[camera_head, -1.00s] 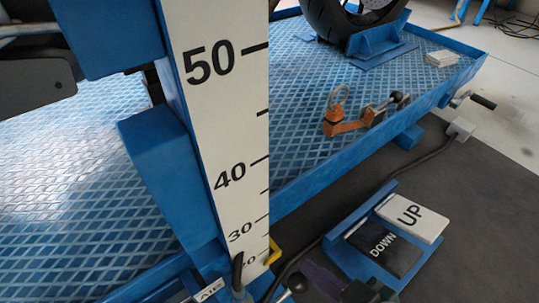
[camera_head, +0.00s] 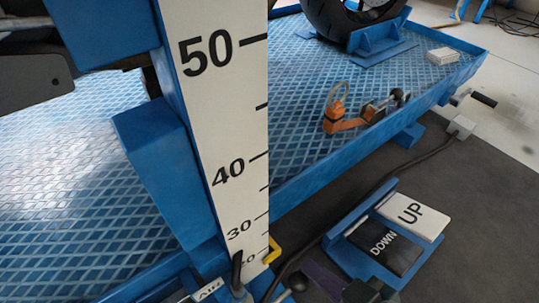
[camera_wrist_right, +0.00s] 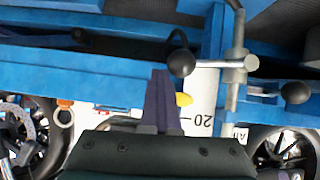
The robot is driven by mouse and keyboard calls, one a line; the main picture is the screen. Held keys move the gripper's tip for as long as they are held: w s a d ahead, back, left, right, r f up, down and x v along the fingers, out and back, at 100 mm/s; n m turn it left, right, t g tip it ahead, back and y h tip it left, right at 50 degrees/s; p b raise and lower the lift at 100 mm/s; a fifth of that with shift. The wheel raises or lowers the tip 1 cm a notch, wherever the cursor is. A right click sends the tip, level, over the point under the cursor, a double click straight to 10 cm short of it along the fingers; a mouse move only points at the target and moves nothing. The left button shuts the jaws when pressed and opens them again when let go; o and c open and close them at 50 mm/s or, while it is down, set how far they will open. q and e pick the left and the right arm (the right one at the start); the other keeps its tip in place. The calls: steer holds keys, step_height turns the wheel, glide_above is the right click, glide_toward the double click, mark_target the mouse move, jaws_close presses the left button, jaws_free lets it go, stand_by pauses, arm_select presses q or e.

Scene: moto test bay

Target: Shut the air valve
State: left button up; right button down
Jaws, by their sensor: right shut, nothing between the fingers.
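The air valve shows in the right wrist view as a silver body (camera_wrist_right: 237,62) with a bar ending in a black ball knob (camera_wrist_right: 181,62). A second black knob (camera_wrist_right: 296,92) is at the right. The "AIR" label (camera_wrist_right: 240,132) is below, partly cut off. In the head view the label (camera_head: 208,291) and a black knob (camera_head: 298,283) sit at the bottom edge, with most of the valve cut off. My right gripper (camera_wrist_right: 161,74) is shut and empty, its purple fingertips just left of the first knob; I cannot tell if they touch. My left gripper is not in view.
The white scale post (camera_head: 225,130) stands close by, with a yellow pointer (camera_head: 272,249). The UP/DOWN pedal (camera_head: 390,240) is on the floor, right of my gripper. A hose (camera_head: 370,195) runs along the floor.

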steer(key=shift+s+f, duration=0.3)
steer(key=shift+s, duration=0.2)
steer(key=s+d+r+p, duration=0.3)
steer(key=s+r+p, duration=0.3)
steer(key=s+r, duration=0.5)
steer(key=d+f+b+x, duration=0.1)
steer(key=b+x, duration=0.9)
steer(key=x, duration=0.2)
steer(key=shift+w+d+f, duration=0.25)
steer(key=shift+w+f, duration=0.05)
steer(key=shift+w, duration=0.05)
